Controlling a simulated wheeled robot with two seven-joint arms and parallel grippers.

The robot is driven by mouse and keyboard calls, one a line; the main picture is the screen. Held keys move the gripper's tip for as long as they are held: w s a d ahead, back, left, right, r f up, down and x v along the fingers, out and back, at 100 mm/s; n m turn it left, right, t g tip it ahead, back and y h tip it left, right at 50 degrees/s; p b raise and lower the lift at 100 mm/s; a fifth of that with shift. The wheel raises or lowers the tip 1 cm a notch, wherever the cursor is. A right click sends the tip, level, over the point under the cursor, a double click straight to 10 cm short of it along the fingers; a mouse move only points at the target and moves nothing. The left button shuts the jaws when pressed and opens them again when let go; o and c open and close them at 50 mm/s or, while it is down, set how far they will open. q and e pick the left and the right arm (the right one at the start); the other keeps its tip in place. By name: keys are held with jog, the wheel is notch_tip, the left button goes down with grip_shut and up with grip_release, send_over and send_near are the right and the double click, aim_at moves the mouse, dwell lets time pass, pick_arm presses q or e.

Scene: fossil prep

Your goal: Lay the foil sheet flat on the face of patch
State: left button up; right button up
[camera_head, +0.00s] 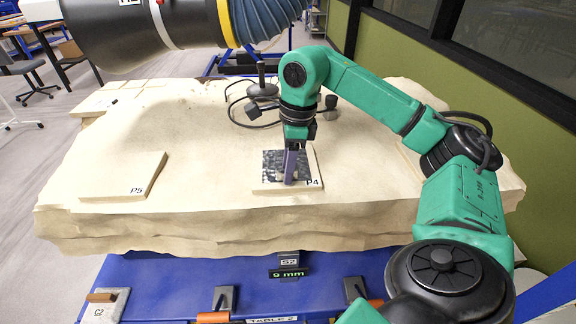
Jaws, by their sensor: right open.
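The foil sheet (271,158) looks dark grey and mottled. It shows on the pale square patch labelled P4 (309,163), near the middle of the big block. My right gripper (288,179) points down over the foil and patch P4, with its fingers at or just above the foil. It is open, and its fingers and wrist hide part of the foil. I cannot tell whether the fingers touch the foil or whether the sheet lies fully flat. My left gripper is not in view.
The large pale stone block (210,215) fills the table. Patch P5 (122,177) lies bare at its left. A black stand with cables (262,92) is behind P4. A large black duct with a blue hose (160,30) hangs overhead. The blue table front (170,275) carries clamps.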

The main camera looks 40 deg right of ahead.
jog(key=r, duration=0.5)
jog(key=shift+s+d+r, duration=0.1)
jog(key=shift+d+r, duration=0.15)
jog(key=shift+r, duration=0.15)
notch_tip(320, 180, up, 8)
jog(key=p, duration=0.7)
jog(key=shift+s+d+r, duration=0.25)
jog(key=shift+s+d, duration=0.2)
jog(key=shift+w, duration=0.1)
